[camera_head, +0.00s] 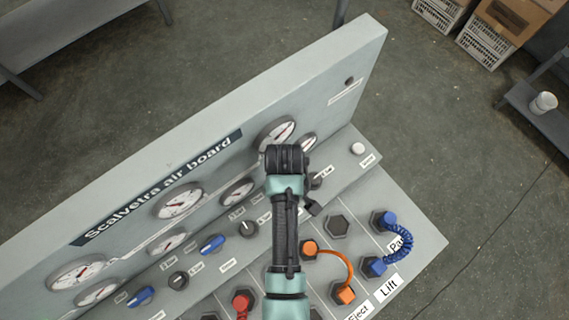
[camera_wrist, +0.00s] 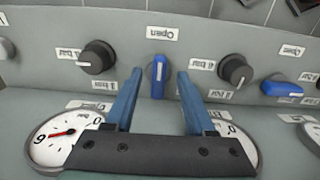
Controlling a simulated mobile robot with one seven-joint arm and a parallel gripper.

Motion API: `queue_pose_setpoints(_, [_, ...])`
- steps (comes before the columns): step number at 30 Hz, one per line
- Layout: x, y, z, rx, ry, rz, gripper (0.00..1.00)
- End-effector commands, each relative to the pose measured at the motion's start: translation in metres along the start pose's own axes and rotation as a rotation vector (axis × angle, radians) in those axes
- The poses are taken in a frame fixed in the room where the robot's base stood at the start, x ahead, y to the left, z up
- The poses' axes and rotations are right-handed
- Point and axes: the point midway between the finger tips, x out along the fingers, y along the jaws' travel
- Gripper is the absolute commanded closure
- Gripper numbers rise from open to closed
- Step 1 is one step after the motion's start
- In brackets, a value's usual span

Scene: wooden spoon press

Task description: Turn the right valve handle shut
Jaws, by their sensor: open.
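The right valve handle (camera_wrist: 158,76) is blue with a white line and stands upright in the wrist view, in line with an upside-down "Open" label (camera_wrist: 159,33). My gripper (camera_wrist: 160,73) is open, with one blue finger on each side of this handle and a visible gap to each. The fingers look near the handle; their exact depth is hard to tell. In the head view my arm (camera_head: 287,215) covers this handle and my fingers. Another blue handle (camera_wrist: 283,88) lies crosswise at the right of the wrist view; it also shows in the head view (camera_head: 211,244).
Black knobs (camera_wrist: 97,57) (camera_wrist: 235,71) flank the handle closely. Gauges (camera_wrist: 62,134) line the upright panel. A third blue handle (camera_head: 141,296) is further left. Orange (camera_head: 335,262) and blue (camera_head: 405,242) hoses sit on the lower deck. A white button (camera_head: 357,148) is at right.

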Motion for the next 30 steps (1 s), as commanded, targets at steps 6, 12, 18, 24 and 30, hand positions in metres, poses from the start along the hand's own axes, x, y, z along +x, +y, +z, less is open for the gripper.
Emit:
queue_pose_setpoints(6, [0.017, 0.000, 0.000, 0.000, 0.001, 0.000, 0.45])
queue_pose_setpoints(12, [0.019, 0.000, 0.000, 0.000, 0.001, 0.000, 0.45])
queue_pose_setpoints(18, [0.018, 0.000, 0.000, 0.000, 0.001, 0.001, 0.63])
queue_pose_setpoints(24, [0.018, 0.000, -0.001, 0.000, 0.001, 0.000, 0.99])
queue_pose_setpoints(30, [0.018, 0.000, -0.001, 0.000, 0.001, 0.000, 1.00])
